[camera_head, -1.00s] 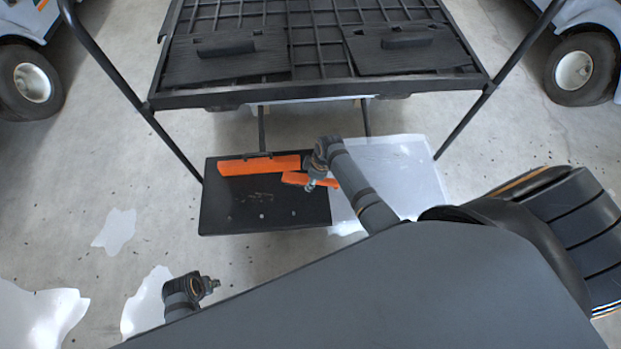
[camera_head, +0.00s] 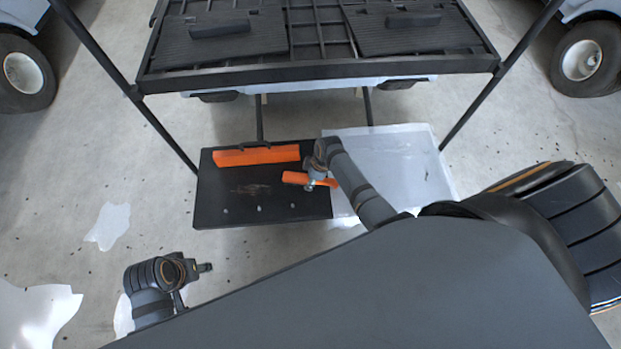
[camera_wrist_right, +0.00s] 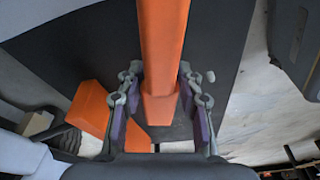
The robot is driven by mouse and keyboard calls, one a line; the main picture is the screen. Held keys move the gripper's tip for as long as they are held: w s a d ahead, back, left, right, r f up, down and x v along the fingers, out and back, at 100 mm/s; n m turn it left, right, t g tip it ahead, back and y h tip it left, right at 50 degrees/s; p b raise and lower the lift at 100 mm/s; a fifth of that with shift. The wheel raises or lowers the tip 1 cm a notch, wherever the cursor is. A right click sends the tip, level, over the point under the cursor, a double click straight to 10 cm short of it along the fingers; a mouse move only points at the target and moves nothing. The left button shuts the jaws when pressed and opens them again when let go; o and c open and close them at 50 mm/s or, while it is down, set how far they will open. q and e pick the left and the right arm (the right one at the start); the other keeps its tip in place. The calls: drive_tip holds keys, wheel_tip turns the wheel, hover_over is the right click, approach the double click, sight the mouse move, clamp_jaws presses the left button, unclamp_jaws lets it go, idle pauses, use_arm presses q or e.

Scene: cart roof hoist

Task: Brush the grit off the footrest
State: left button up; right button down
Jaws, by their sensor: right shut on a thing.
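The footrest (camera_head: 275,212) is a flat black plate below the back of the cart in the head view. A pale, smudged patch of grit (camera_head: 250,188) and several small light dots show on it. My right gripper (camera_head: 312,184) is over the plate's right part. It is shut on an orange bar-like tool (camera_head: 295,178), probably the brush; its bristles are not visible. In the right wrist view the orange bar (camera_wrist_right: 163,45) runs between the two fingers. My left gripper (camera_head: 205,268) is off the plate at the lower left, its jaws too small to read.
A longer orange bar (camera_head: 256,156) lies along the footrest's far edge. A pale sheet (camera_head: 400,165) adjoins the plate on the right. The black cart frame (camera_head: 320,68) stands above, with slanted posts (camera_head: 165,137). Wheeled carts stand at both sides, and pale patches (camera_head: 110,225) mark the floor.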

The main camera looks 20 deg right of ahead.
use_arm(q)
drive_tip(key=shift+d+r, duration=0.1)
use_arm(e)
drive_tip(key=shift+f, duration=0.15)
use_arm(q)
drive_tip(key=shift+f+b, duration=1.05)
use_arm(e)
drive_tip(key=shift+d+x, duration=0.15)
drive_tip(key=shift+x, duration=0.55)
drive_tip(key=shift+d+x, duration=0.15)
drive_tip(key=shift+x, duration=0.5)
use_arm(q)
drive_tip(key=shift+r, duration=0.1)
use_arm(e)
drive_tip(key=shift+s+a, duration=0.1)
drive_tip(key=shift+s, duration=0.05)
